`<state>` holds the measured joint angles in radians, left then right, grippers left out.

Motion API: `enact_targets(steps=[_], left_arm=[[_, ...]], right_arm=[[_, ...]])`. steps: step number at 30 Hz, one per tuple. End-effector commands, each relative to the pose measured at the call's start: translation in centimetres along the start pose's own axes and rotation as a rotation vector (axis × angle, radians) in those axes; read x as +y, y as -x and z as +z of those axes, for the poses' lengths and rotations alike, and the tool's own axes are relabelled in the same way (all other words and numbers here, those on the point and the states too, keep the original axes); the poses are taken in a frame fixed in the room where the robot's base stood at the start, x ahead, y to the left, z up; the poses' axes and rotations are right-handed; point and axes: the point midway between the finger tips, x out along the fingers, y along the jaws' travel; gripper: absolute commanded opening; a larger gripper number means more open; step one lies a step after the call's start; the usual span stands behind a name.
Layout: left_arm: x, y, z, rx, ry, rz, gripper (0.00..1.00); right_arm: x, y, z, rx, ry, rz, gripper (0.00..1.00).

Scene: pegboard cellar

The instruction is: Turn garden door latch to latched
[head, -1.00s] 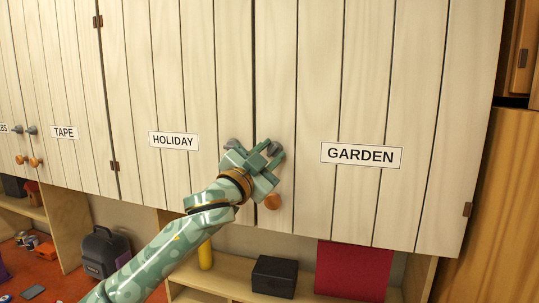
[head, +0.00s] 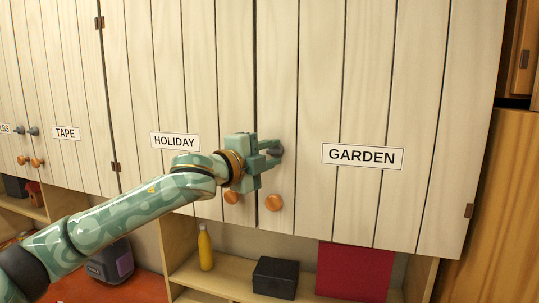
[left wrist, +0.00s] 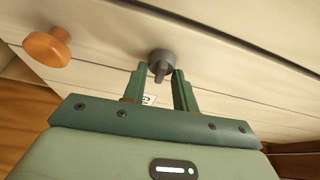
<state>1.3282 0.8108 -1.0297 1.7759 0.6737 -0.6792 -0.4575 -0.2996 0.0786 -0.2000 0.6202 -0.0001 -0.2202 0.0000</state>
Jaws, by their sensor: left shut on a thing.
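The garden door (head: 390,110) is a pale plank cabinet door with a GARDEN label (head: 361,156). Its dark grey latch (head: 277,151) sits near its left edge, above an orange knob (head: 274,203). My left gripper (head: 270,148) is shut on the latch, its fingers pointing right and roughly level. In the left wrist view, the latch's round base (left wrist: 160,57) shows just beyond the fingertips, its small lever between them. The fingers hide part of the latch in the head view. My right gripper is not in view.
The closed holiday door (head: 180,80) is left of the garden door, with its own orange knob (head: 232,197) under my gripper. Below, an open shelf holds a yellow bottle (head: 205,248), a black box (head: 275,278) and a red panel (head: 353,271).

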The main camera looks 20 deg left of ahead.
Motion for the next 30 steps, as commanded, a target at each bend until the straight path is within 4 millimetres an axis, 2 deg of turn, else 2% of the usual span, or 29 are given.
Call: enact_targets(steps=[9,22,23,24,25,30], left_arm=[[0.07,-0.01,0.0,0.0,-0.073,0.032,0.06],[0.14,-0.03,-0.05,0.001,-0.08,0.036,0.06],[0.14,-0.03,-0.05,0.001,-0.079,0.036,0.34],[0.14,-0.03,-0.06,0.001,-0.079,0.036,0.45],[0.14,-0.03,-0.06,0.001,-0.079,0.036,0.5],[0.07,-0.02,-0.04,0.001,-0.079,0.035,0.5]], right_arm=[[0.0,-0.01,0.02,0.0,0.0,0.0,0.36],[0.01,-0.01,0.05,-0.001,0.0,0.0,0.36],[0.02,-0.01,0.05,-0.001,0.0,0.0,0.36],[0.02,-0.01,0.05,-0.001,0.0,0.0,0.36],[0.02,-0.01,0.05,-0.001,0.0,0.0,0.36],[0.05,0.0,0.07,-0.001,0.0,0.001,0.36]])
